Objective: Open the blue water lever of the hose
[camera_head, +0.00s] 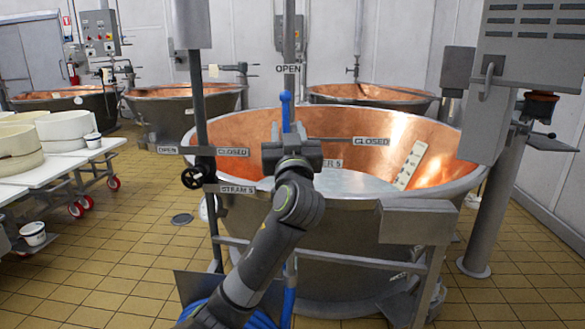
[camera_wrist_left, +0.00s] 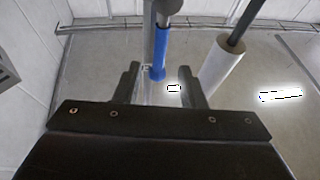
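The blue water lever (camera_head: 286,108) stands upright at the near rim of the large copper vat, its top below an OPEN sign (camera_head: 288,69). A CLOSED sign (camera_head: 371,141) is to its right. My left gripper (camera_head: 291,138) is in front of the lever's lower part and hides it. In the left wrist view, the gripper (camera_wrist_left: 161,88) has its two fingers spread apart, and a blue piece (camera_wrist_left: 160,55) shows between and beyond them. I cannot tell whether they touch it. A blue hose (camera_head: 288,295) hangs below. My right gripper is not in view.
The large copper vat (camera_head: 440,200) fills the centre. A steam handwheel (camera_head: 192,178) and a vertical pipe stand left of my arm. A grey control box (camera_head: 525,45) is at the right. White tables (camera_head: 65,165) with tubs are at the left. Tiled floor (camera_head: 120,235) is open at the left.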

